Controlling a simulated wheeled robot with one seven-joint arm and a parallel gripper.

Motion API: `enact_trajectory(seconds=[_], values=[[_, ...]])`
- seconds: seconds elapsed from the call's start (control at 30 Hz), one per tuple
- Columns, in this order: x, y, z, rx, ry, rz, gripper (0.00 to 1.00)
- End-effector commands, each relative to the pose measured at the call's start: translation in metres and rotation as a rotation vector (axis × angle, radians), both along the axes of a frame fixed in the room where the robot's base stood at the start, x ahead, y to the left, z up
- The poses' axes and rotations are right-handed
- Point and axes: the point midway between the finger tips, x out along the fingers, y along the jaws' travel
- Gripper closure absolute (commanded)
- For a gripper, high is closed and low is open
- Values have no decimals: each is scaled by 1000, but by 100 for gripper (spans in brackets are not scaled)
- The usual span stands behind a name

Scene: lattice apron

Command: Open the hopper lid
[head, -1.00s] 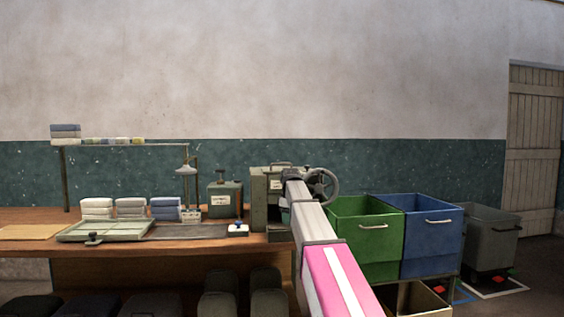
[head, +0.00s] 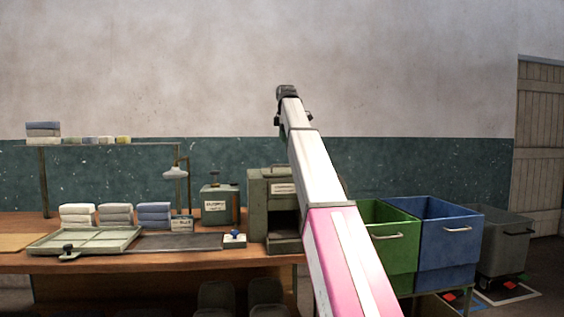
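A grey-green box-shaped machine (head: 258,208) stands at the right end of the wooden bench, with a pale label and a dark opening low in its front. I cannot tell for certain whether it is the hopper. A smaller grey-green canister (head: 217,212) with a label and a dark knob on top stands to its left; its top looks closed. My gripper (head: 287,90) is raised high against the pale wall, above and clear of the machine. It is small and seen from behind, so its fingers cannot be made out. My arm hides the machine's right side.
A green bin (head: 388,240) and a blue bin (head: 449,240) stand right of the bench, with a grey cart (head: 505,243) beyond. A tray (head: 83,240), folded cloth stacks (head: 115,214) and a lamp (head: 176,174) are on the bench's left. The space around my gripper is clear.

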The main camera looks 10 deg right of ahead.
Motion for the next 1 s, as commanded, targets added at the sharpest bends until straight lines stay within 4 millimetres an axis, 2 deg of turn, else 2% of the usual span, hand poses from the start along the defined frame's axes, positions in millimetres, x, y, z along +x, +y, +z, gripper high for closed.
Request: enact_trajectory(seconds=[0.17, 0.7, 0.83, 1.0], values=[[0, 0, -5, -1, 0, 6, 62], [16, 0, -88, -1, 0, 5, 62], [19, 0, -99, -1, 0, 5, 62], [20, 0, -103, -1, -1, 5, 62]])
